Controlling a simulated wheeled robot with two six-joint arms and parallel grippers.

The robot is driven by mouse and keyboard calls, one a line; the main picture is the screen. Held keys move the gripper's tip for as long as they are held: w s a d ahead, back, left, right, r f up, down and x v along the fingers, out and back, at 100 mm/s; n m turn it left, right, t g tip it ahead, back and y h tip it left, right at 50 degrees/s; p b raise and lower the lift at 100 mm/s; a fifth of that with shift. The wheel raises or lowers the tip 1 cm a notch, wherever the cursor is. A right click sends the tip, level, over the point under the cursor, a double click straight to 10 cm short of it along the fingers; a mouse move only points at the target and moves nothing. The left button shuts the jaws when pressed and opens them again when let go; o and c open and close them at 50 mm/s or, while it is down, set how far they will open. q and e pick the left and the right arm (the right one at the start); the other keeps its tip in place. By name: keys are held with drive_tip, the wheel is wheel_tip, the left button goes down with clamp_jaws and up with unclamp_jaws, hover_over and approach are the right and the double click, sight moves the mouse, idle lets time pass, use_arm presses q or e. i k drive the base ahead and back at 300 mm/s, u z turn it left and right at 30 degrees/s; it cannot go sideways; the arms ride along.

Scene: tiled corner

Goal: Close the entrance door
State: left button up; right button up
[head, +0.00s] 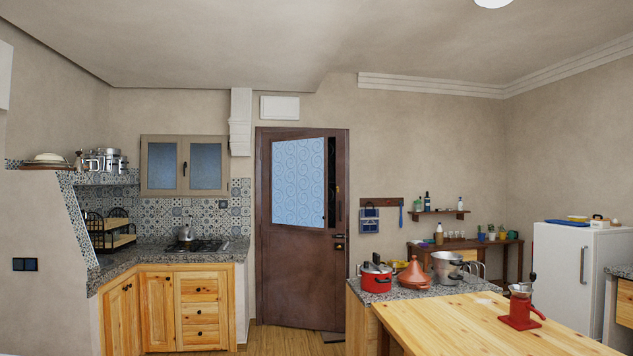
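The entrance door (295,268) is dark brown with a pale blue patterned glass panel (298,182) in its upper half. It stands in the back wall, left of the picture's middle. A lock or handle (339,241) shows on its right side. The glass panel's edges look slanted, and a dark narrow strip (332,182) shows right of it. I cannot tell for sure how far the door leaf stands from its frame. Neither of my grippers is in view.
A wooden table (480,325) with a red coffee maker (520,308) and a stone counter with a red pot (376,278) stand at the front right. Kitchen cabinets (200,308) stand left of the door.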

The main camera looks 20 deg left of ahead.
sight(303, 271)
drive_tip(key=u, duration=0.2)
drive_tip(key=i, duration=0.8)
drive_tip(key=u, duration=0.6)
drive_tip(key=i, duration=1.95)
drive_tip(key=u, duration=0.45)
drive_tip(key=i, duration=1.95)
drive_tip(key=z, duration=0.35)
drive_tip(key=i, duration=1.95)
drive_tip(key=z, duration=0.85)
drive_tip(key=i, duration=1.2)
drive_tip(key=z, duration=0.25)
